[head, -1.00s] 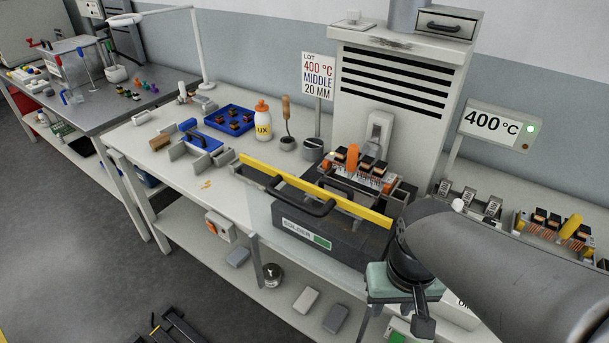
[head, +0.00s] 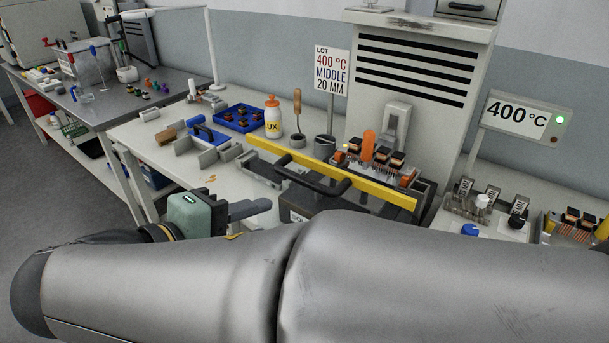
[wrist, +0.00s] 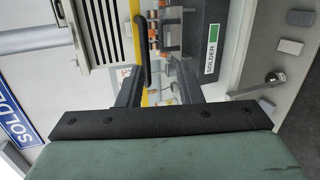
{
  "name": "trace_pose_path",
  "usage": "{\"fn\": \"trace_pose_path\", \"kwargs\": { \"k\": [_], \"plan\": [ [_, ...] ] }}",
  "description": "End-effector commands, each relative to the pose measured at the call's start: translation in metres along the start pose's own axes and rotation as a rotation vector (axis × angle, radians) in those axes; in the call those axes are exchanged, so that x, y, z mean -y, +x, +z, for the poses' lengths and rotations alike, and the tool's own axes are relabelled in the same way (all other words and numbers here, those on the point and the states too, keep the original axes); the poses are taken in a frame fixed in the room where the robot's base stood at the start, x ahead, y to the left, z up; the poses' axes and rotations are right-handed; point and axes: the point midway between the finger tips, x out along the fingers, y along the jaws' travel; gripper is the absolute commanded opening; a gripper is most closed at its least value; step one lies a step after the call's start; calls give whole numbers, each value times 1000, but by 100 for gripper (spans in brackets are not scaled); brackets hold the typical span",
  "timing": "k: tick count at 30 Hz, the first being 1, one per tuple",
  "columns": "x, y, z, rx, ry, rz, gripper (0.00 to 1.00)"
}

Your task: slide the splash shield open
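The splash shield shows in the head view as a long yellow bar (head: 345,178) in front of the solder unit, with a black bar handle (head: 318,187) on its near side. My arm hides its lower part. My gripper (head: 268,206) is left of and below the handle, its dark fingers pointing right. In the wrist view my gripper (wrist: 157,75) is open, its two fingers well apart with nothing gripped. The black handle (wrist: 144,62) lies ahead, close to the left finger's line, beside the yellow bar (wrist: 136,35). I cannot tell whether they touch.
The dark solder unit (wrist: 206,55) stands behind the shield, with an orange-topped connector rack (head: 378,165). A flux bottle (head: 272,117), blue tray (head: 238,117) and grey fixtures (head: 205,150) stand on the bench to the left. My arm covers the bench front.

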Motion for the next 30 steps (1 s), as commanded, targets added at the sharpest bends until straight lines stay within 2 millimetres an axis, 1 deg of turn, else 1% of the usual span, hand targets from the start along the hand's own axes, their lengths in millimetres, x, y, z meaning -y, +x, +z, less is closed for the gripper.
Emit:
{"fn": "trace_pose_path", "kwargs": {
  "k": [1, 3, 6, 8, 11, 14, 24, 30],
  "plan": [
    [2, -18, -7, -44, 14, 47, 32],
    [-2, -35, -11, -79, 36, 93, 32],
    [-6, -45, -13, -99, 53, 124, 32],
    [-8, -42, -14, -101, 56, 129, 32],
    [-10, -30, -15, -99, 56, 127, 32],
    [-12, -12, -16, -98, 55, 127, 32],
    [-21, 63, -23, -97, 53, 125, 32],
    [-25, 100, -27, -98, 52, 124, 32]
  ]
}}
